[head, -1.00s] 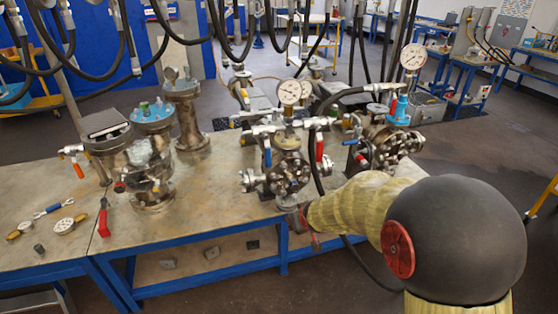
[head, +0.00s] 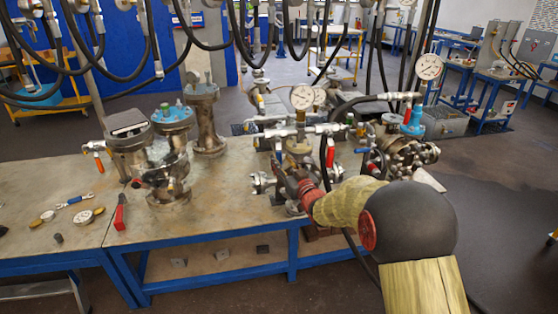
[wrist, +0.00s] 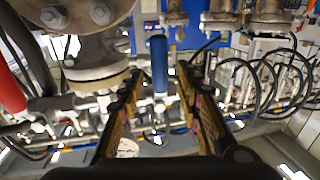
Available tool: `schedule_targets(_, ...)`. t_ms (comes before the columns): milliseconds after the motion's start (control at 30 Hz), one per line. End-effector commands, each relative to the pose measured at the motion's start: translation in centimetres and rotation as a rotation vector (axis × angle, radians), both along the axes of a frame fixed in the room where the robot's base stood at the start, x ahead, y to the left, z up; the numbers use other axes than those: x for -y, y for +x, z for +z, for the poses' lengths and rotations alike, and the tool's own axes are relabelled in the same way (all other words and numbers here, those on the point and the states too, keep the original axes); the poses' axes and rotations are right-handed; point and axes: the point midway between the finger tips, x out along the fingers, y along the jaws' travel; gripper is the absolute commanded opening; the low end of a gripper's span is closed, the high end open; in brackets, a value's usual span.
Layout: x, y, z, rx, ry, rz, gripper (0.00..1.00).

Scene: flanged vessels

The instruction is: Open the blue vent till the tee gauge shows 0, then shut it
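The blue vent handle (wrist: 158,65) shows in the wrist view, between my gripper's fingers (wrist: 162,80) in the picture. The fingers stand open with gaps on both sides of it; whether it is fully within their reach is unclear. A round white dial gauge (head: 302,97), seemingly the tee gauge, stands above this vessel on the tee piping. Its needle is too small to read.
A red handle (head: 330,156) hangs just right of my gripper; one also shows in the wrist view (wrist: 11,90). Another vessel with a blue top and gauge (head: 429,67) stands to the right. Hoses hang overhead. Bench space (head: 226,190) left of my gripper is clear.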

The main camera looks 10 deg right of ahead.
Motion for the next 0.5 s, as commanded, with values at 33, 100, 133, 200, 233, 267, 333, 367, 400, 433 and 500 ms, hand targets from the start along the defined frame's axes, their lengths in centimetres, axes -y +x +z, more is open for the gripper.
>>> schedule_targets(33,-0.2,0.8,-0.2,0.0,0.0,0.001,0.34)
schedule_targets(100,-0.4,1.7,-0.2,0.0,0.0,0.0,0.34)
schedule_targets(133,-0.4,2.0,-0.2,0.0,0.0,0.0,0.34)
schedule_targets(200,-0.5,2.6,-0.1,0.0,0.0,-0.001,0.34)
schedule_targets(233,-0.5,2.8,-0.1,0.0,0.0,-0.001,0.34)
schedule_targets(267,-0.6,3.0,-0.1,-0.001,0.001,-0.001,0.34)
schedule_targets(333,-0.6,3.2,-0.1,-0.001,0.001,-0.001,0.34)
schedule_targets(367,-0.6,3.3,0.0,-0.001,0.001,-0.001,0.34)
schedule_targets(400,-0.6,3.3,0.0,0.0,0.001,-0.001,0.34)
schedule_targets(433,-0.6,3.3,0.0,0.0,0.001,-0.001,0.34)
schedule_targets(500,-0.6,3.3,0.0,-0.001,0.001,-0.001,0.34)
